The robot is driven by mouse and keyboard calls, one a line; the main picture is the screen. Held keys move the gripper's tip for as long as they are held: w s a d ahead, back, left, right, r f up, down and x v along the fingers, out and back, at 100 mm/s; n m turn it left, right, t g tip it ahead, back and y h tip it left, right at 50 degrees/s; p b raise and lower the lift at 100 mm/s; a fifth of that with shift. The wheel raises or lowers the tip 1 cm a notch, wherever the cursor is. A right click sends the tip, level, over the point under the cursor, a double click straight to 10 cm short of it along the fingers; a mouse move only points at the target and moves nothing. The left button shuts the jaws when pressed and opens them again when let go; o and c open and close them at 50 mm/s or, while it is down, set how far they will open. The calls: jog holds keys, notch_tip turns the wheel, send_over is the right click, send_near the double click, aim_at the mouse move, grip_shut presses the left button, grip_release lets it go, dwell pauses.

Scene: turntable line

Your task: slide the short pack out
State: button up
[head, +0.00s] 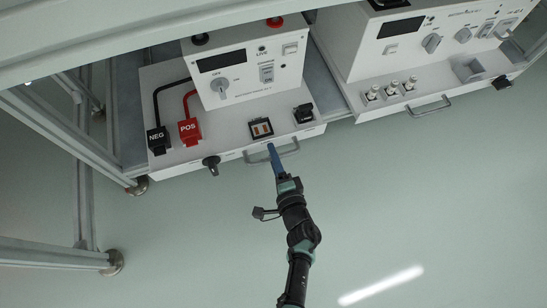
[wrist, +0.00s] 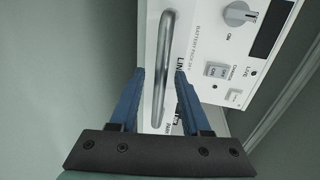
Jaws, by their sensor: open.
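A white battery pack unit (head: 225,134) stands at the left, with a grey bar handle (head: 291,152) on its front edge. The handle also shows upright in the wrist view (wrist: 164,50). I cannot tell from the pictures whether this is the short pack. My gripper (head: 271,147) is at this handle. In the wrist view its two blue fingers (wrist: 160,73) are open, one on each side of the bar, with gaps visible. Whether the bar lies at fingertip depth is unclear.
A second white unit (head: 420,85) with its own handle (head: 432,108) stands at the right. The left unit carries a black NEG plug (head: 158,141), a red POS plug (head: 190,130) and a black knob (head: 211,163) in front. The floor before both is clear.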

grip_shut()
dwell(1.5)
